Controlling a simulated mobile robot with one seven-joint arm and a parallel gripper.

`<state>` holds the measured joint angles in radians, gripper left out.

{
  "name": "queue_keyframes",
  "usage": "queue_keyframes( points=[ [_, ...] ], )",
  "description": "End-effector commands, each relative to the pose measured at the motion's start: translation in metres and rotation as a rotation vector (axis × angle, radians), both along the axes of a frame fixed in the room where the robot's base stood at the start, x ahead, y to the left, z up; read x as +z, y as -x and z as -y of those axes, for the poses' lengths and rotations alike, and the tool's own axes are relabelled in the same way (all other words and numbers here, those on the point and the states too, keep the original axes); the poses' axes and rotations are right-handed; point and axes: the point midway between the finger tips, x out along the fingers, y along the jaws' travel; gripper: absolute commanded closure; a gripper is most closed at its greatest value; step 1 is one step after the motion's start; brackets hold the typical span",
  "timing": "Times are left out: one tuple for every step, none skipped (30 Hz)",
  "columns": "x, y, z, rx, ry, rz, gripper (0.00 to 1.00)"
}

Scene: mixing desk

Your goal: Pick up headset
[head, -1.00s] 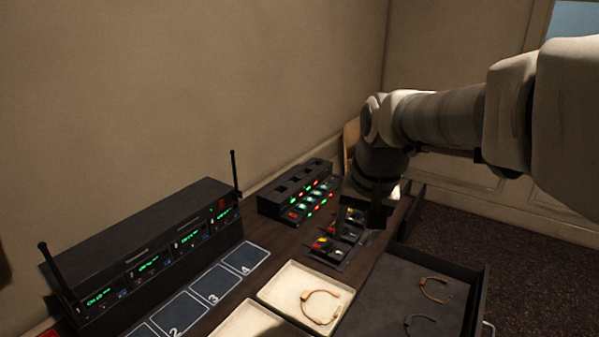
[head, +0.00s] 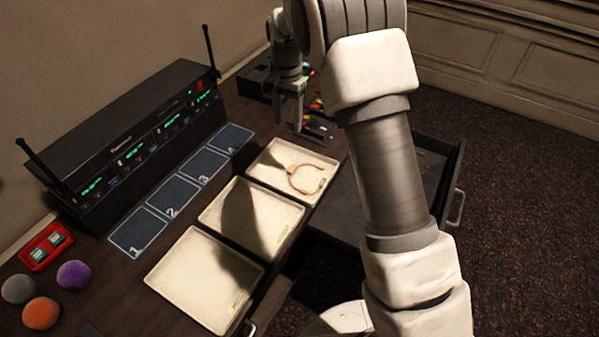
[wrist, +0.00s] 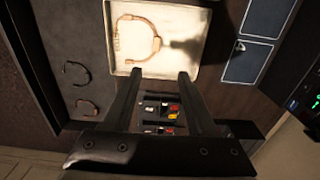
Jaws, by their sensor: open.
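A tan headset (head: 308,179) lies in the far cream tray (head: 262,160) in the head view. The wrist view shows the same headset (wrist: 157,44) as an open loop in its tray (wrist: 188,60), ahead of the fingertips. My gripper (head: 298,125) is open and empty, above the desk just beyond the far tray. Its two fingers (wrist: 160,75) stand apart with nothing between them.
Two empty cream trays (head: 290,234) (head: 155,277) stand nearer. Numbered pads (head: 172,192) and a receiver rack (head: 130,140) with upright antennas lie left. A small device with coloured parts (wrist: 160,113) is below my fingers. My arm hides much of the drawer (head: 455,190).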

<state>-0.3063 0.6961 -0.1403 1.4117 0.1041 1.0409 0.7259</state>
Motion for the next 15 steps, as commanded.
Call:
queue_keyframes(
  points=[
    [-0.010,0.001,0.000,-0.001,0.001,-0.003,0.43],
    [-0.015,0.001,0.000,0.000,0.001,-0.004,0.43],
    [-0.024,0.001,0.000,0.000,0.001,-0.006,0.43],
    [-0.031,0.002,0.000,0.000,0.001,-0.006,0.43],
    [-0.038,0.002,0.000,0.000,0.001,-0.006,0.43],
    [-0.046,0.002,0.000,0.001,0.001,-0.006,0.43],
    [-0.053,0.002,0.000,0.001,0.001,-0.006,0.43],
    [-0.059,0.002,0.000,0.001,0.001,-0.004,0.43],
    [-0.068,0.002,0.000,0.002,0.001,-0.006,0.43],
    [-0.075,0.002,0.000,0.002,0.001,-0.006,0.43],
    [-0.081,0.002,0.000,0.002,0.001,-0.006,0.43],
    [-0.088,0.002,0.000,0.002,0.001,-0.004,0.43],
    [-0.094,0.002,0.000,0.002,0.002,-0.005,0.43],
    [-0.098,0.002,0.000,0.002,0.001,-0.004,0.43],
    [-0.103,0.002,0.000,0.002,0.001,-0.002,0.43]
  ],
)
